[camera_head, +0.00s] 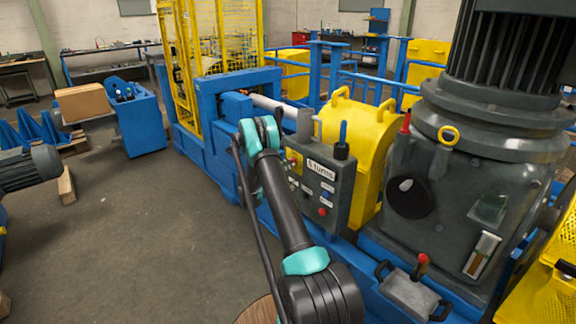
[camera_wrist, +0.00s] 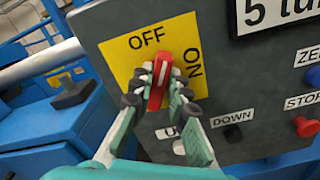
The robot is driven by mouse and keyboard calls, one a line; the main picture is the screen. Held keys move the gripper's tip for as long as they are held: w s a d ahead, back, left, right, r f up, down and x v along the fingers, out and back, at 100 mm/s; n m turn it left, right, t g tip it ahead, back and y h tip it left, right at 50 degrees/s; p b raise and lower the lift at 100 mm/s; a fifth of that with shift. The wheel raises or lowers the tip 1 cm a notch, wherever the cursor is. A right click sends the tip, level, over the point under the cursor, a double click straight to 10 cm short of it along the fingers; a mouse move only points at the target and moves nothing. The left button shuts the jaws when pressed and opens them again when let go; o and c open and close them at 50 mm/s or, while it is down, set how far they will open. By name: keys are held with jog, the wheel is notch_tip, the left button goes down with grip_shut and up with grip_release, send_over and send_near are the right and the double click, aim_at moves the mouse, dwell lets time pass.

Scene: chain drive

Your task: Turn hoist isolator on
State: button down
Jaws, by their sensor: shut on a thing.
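The hoist isolator is a red handle (camera_wrist: 162,62) on a yellow plate (camera_wrist: 124,72) marked OFF at the top and ON at the right. In the wrist view the handle stands nearly upright, its upper end just below and right of the word OFF. My gripper (camera_wrist: 161,78) is shut on the handle, with a finger on each side of it.
The box carries a "5 turns" label (camera_head: 321,170), a red STOP button (camera_wrist: 305,126), a black DOWN button (camera_wrist: 233,133) and a partly hidden UP button. A blue-handled lever (camera_head: 342,141) stands on top. The big grey motor (camera_head: 465,155) is at right.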

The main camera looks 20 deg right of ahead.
jog(key=m, duration=1.1)
jog(key=shift+s+f+m, duration=0.2)
jog(key=shift+f+m, duration=0.15)
jog(key=shift+m, duration=0.05)
dwell(0.3)
jog(key=c, duration=1.5)
grip_release()
jog(key=shift+a, duration=0.1)
jog(key=v, duration=1.1)
jog(key=shift+s+a, duration=0.15)
jog(key=shift+a, duration=0.25)
jog(key=shift+r, duration=0.1)
